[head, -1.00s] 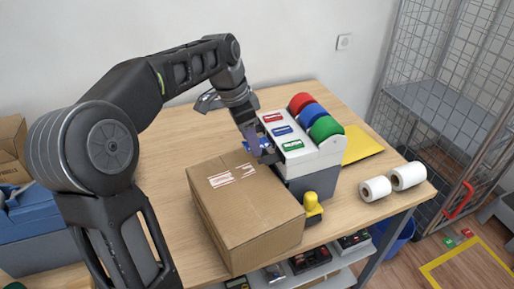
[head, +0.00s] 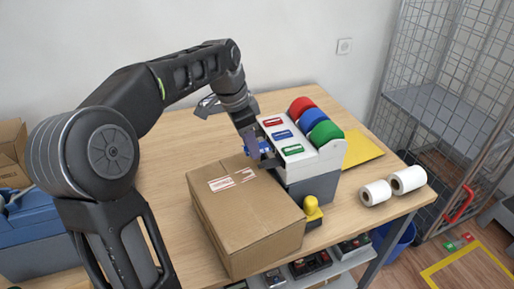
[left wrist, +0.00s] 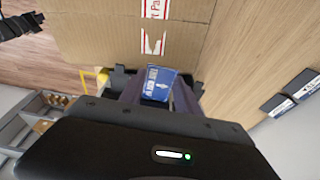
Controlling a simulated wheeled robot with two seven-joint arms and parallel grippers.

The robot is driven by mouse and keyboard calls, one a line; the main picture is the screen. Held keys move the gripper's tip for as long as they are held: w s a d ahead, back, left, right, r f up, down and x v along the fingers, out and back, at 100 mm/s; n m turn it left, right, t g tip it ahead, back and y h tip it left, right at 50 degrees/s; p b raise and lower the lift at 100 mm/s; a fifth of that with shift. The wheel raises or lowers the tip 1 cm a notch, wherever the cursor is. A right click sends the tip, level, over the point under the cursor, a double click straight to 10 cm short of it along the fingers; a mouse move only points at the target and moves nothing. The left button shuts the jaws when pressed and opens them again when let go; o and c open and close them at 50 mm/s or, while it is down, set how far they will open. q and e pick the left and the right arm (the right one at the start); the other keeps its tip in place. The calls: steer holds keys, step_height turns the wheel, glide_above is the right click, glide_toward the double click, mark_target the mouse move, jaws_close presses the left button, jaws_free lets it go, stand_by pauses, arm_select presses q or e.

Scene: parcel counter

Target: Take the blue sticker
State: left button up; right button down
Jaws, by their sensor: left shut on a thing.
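My left gripper (head: 257,151) is shut on a small blue sticker (head: 265,147), beside the near left side of the label dispenser (head: 304,168) and just above the far edge of the cardboard box. In the left wrist view the blue sticker (left wrist: 158,84) shows white print between the gripper's fingers (left wrist: 157,95), with the box behind it. The dispenser carries red, blue and green rolls, with a matching label in front of each; the blue label (head: 284,134) is in the middle. My right gripper is not in view.
The cardboard box (head: 243,215) with a red-and-white label stands in front of the dispenser. A yellow-handled stamp (head: 313,210) is at the box's right. Two white rolls (head: 376,192) lie near the table's right edge. The back left of the table (head: 180,140) is clear.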

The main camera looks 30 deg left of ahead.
arm_select(q)
steer(key=shift+r, duration=0.1)
steer(key=shift+s+p+v, duration=0.2)
steer(key=shift+p+v, duration=0.85)
steer(key=shift+v, duration=0.45)
steer(key=shift+a+r, duration=0.15)
steer(key=w+d+p+v, duration=0.1)
steer(key=p+v, duration=0.2)
steer(key=v, duration=0.5)
steer(key=shift+w+r+p, duration=0.25)
steer(key=shift+r+p, duration=0.05)
steer(key=shift+r, duration=0.05)
steer(key=shift+d, duration=0.1)
